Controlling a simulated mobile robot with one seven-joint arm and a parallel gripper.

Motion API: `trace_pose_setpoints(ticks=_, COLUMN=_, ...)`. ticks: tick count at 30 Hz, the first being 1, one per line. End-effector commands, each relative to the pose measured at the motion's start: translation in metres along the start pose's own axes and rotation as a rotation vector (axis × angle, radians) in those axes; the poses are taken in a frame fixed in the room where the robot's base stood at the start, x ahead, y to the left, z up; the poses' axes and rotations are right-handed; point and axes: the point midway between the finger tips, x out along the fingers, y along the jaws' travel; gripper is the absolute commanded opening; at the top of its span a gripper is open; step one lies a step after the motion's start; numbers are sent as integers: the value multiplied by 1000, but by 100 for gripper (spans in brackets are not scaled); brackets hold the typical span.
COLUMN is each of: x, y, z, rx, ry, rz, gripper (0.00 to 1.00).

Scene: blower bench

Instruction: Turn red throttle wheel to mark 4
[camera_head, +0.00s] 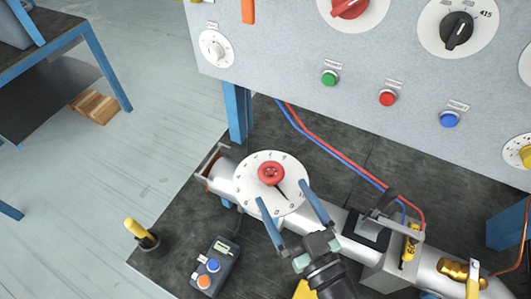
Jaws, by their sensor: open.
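The red throttle wheel (271,174) sits in the middle of a round white dial plate (248,168) on top of a metal pipe. A dark pointer runs from the wheel toward the lower right of the dial. The dial's marks are too small to read with certainty. My gripper (283,198) reaches in from the lower right with its two blue fingers spread over the lower part of the dial. The wheel is just beyond the fingertips, and nothing is between the fingers.
A grey control panel (300,60) with knobs and buttons stands behind. Red and blue hoses (335,152) run above the pipe (330,216). A yellow-handled lever (136,229) and a handheld box with buttons (214,268) are at the lower left. A yellow valve part (410,245) is at right.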

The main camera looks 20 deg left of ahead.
Motion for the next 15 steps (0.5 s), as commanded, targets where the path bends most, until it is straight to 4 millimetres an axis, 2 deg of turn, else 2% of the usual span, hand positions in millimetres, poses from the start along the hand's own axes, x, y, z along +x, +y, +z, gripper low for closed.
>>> trace_pose_setpoints(ticks=9, x=68, y=0, z=-4, rx=-1, ry=0, rz=-3, gripper=99)
trace_pose_setpoints(ticks=15, x=94, y=0, z=-2, rx=-1, ry=0, rz=-2, gripper=99)
